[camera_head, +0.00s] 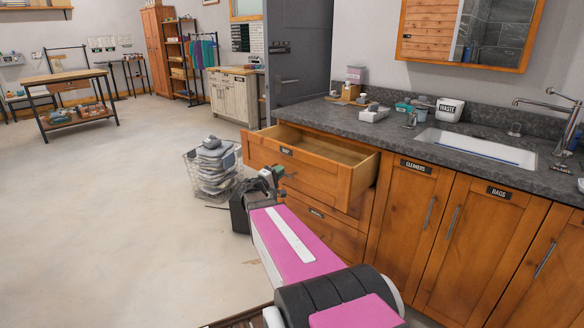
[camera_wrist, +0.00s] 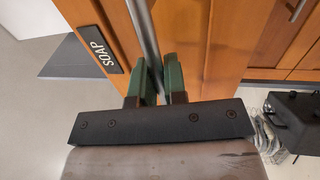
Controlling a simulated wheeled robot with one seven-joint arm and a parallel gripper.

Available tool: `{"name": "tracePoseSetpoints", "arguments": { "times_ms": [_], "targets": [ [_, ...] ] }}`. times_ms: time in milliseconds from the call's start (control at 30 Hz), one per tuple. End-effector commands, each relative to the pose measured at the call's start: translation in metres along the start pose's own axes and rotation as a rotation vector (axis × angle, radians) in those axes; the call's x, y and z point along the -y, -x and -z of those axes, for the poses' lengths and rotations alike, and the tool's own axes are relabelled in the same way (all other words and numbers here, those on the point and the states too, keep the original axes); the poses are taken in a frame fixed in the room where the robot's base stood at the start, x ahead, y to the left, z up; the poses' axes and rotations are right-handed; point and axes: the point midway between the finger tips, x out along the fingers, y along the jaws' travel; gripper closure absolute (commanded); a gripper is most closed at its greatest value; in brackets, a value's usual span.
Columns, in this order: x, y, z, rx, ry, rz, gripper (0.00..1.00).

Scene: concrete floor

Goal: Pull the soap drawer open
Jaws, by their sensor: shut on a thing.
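The soap drawer (camera_head: 318,178) is the top wooden drawer at the left end of the counter, and it stands pulled well out, with its inside visible and looking empty. Its black SOAP label (camera_wrist: 103,50) reads clearly in the wrist view. My gripper (camera_head: 274,177) is at the drawer's front face, and in the wrist view its green fingers (camera_wrist: 157,72) are closed on the metal bar handle (camera_wrist: 142,25), one finger on each side. In the head view the handle is mostly hidden by my gripper.
A wire basket of folded grey cloths (camera_head: 212,168) stands on the floor just left of the drawer. Another drawer (camera_head: 322,220) below and the cabinet doors (camera_head: 400,225) to the right are shut. A sink (camera_head: 478,146) is set in the grey counter. The floor farther left is clear.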

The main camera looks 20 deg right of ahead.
Motion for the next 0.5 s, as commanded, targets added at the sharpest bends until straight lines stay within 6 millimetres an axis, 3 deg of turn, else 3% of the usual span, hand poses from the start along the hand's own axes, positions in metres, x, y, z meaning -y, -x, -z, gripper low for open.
{"name": "tracePoseSetpoints", "arguments": {
  "times_ms": [33,200,500],
  "targets": [
    [-0.003,0.015,-0.001,-0.005,0.000,0.001,1.00],
    [-0.009,0.049,-0.001,-0.003,0.001,0.002,1.00],
    [-0.016,0.083,0.000,-0.002,0.000,0.002,1.00]
  ]
}}
